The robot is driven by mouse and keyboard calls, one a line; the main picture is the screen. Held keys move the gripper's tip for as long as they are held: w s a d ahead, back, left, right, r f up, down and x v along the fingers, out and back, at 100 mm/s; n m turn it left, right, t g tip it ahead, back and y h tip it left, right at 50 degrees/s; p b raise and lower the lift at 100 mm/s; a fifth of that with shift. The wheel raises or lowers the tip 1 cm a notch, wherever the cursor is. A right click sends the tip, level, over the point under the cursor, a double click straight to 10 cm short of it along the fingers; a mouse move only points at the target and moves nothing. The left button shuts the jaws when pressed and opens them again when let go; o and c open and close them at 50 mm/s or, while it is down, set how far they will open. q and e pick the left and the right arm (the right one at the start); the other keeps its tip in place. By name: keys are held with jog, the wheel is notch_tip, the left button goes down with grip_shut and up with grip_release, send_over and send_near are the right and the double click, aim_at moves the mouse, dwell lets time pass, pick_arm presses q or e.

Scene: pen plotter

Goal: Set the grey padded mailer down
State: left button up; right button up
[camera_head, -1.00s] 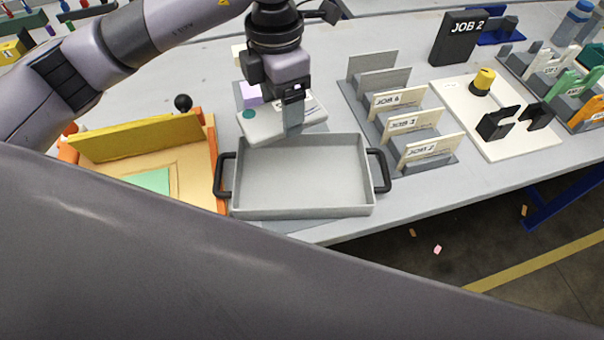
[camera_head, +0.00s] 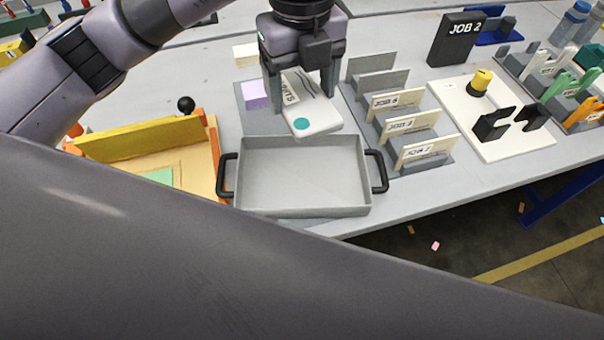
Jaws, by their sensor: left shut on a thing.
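The grey padded mailer (camera_head: 318,117) is a pale, flat packet with a teal dot and a printed label, partly hidden by the fingers. My left gripper (camera_head: 301,92) points down and is shut on it. The mailer's near end shows just over the back rim of the grey tray (camera_head: 303,180); I cannot tell its exact height. The tray has black handles on both sides and looks empty. My right gripper is not in view.
A grey mat (camera_head: 262,122) with a lilac block (camera_head: 255,95) lies behind the tray. A rack of job cards (camera_head: 411,125) stands close on the right. An orange-sided bin with a yellow panel (camera_head: 140,137) stands on the left. The table's front edge is near.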

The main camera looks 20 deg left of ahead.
pick_arm(q)
jog(key=b, duration=0.1)
send_over(302, 179)
notch_tip(302, 179, down, 15)
jog(key=shift+f, duration=2.45)
jog(key=shift+f, duration=0.1)
jog(key=shift+f, duration=0.15)
jog(key=o, duration=1)
jog(key=shift+r, duration=0.2)
